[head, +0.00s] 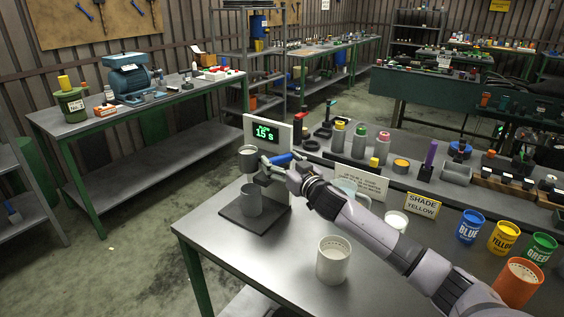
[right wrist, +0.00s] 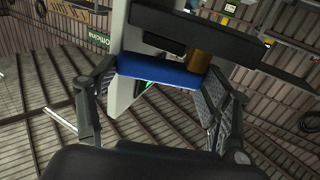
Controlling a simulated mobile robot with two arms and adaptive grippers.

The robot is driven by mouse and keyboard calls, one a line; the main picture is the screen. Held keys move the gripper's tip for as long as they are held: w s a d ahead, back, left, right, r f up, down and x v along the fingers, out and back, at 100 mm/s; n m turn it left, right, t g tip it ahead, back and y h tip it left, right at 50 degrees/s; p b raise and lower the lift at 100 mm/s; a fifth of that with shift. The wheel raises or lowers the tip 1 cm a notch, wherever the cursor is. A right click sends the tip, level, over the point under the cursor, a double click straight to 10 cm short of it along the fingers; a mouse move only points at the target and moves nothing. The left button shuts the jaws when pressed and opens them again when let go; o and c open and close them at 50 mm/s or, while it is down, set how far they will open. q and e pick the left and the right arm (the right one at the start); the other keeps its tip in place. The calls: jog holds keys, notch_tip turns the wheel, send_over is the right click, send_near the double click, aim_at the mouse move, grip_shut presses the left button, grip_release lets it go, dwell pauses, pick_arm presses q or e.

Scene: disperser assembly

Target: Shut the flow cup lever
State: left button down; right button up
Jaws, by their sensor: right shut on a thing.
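The flow cup (head: 248,158) is a grey cup held on a stand with a white upright panel; its display (head: 264,132) reads 15 s in green. The lever (head: 287,157) has a blue handle beside the cup. It also shows as a blue bar (right wrist: 160,71) in the right wrist view. My right gripper (head: 276,168) reaches in from the right, and its two fingers are shut on the blue handle's ends. A grey beaker (head: 251,200) stands on the dark base plate (head: 228,214) below the cup. My left gripper is not in view.
A white cup (head: 333,260) stands near the table's front, and a smaller white cup (head: 396,222) is behind my right arm. Blue, yellow, green and orange paint cans (head: 469,227) line the right side. A "SHADE YELLOW" sign (head: 422,205) stands behind. The table's front left is clear.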

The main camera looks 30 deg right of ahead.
jog(key=c, duration=0.7)
